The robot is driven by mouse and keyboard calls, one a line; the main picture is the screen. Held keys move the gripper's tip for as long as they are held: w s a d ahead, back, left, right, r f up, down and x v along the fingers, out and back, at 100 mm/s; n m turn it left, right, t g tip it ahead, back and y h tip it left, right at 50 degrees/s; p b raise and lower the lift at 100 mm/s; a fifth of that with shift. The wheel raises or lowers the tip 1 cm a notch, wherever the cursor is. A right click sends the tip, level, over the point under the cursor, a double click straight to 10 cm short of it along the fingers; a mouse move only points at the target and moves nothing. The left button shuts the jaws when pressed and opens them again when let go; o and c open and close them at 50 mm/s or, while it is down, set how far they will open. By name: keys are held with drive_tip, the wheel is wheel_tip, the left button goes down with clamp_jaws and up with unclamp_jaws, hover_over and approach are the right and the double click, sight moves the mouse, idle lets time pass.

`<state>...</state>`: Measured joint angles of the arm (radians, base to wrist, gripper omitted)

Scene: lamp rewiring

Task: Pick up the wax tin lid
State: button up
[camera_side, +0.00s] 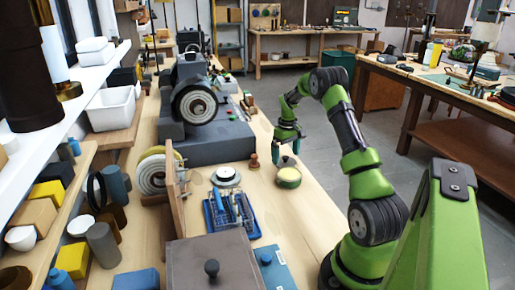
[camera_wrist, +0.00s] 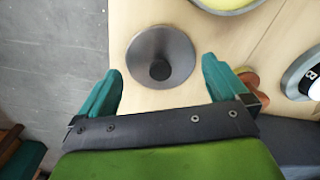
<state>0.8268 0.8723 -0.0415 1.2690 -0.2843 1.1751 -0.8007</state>
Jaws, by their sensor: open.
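The wax tin lid looks to be the grey round dished piece with a dark central knob (camera_wrist: 160,42) on the bench in the wrist view. In the side view the lid (camera_side: 287,160) shows small just behind the tin, partly hidden. The tin (camera_side: 289,178) is green with a yellow top; its yellow inside and grey rim (camera_wrist: 228,4) show at the top edge of the wrist view. My gripper (camera_side: 288,140) is open above the lid. In the wrist view its two teal fingertips (camera_wrist: 160,75) stand either side of the knob. Nothing is held.
A small copper-brown knobbed piece (camera_side: 253,161) stands left of the lid, close to one finger in the wrist view. A grey-white disc (camera_side: 226,176) and blue tool tray (camera_side: 231,213) lie further left. A grinder (camera_side: 193,103) stands behind. The bench edge is close on the right.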

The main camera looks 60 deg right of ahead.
drive_tip(key=shift+f, duration=0.9)
drive_tip(key=shift+c, duration=0.3)
drive_tip(key=shift+r, duration=0.1)
drive_tip(key=c, duration=0.7)
